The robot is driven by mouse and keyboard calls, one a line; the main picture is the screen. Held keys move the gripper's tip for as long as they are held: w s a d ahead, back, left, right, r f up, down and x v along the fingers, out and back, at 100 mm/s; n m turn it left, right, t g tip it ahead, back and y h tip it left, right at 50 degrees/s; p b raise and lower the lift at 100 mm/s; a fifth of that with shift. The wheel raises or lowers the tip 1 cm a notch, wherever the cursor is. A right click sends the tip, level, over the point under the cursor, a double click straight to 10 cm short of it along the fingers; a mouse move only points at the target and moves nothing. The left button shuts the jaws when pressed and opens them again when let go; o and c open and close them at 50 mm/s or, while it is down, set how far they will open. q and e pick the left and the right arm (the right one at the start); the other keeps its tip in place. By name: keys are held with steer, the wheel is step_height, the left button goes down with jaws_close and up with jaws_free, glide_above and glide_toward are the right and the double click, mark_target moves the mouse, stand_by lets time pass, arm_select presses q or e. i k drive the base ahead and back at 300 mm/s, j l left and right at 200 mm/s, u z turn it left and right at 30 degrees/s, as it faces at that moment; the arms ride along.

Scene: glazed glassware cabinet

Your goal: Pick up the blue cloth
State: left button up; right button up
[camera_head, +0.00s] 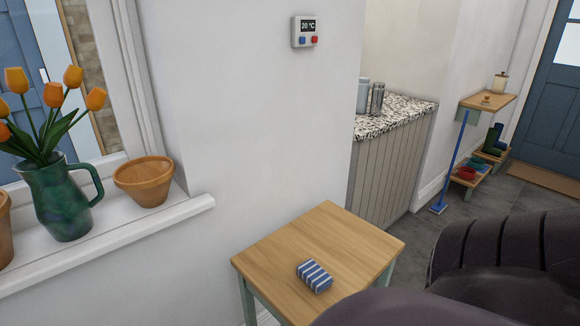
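A small folded cloth with blue and white stripes (314,276) lies on the wooden top of a small side table (335,230), near its front edge. It is the only blue cloth that I can make out. Nothing is touching it from above. Neither of my grippers shows in the head view, so where they are relative to the cloth cannot be seen.
A dark purple ribbed armchair (510,255) stands close to the table's right and hides its front right corner. A windowsill (110,238) at left holds a green jug of orange tulips (62,198) and a terracotta pot (145,180). The tabletop around the cloth is clear.

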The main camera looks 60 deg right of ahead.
mark_target(311, 273)
steer(key=z, duration=1.9)
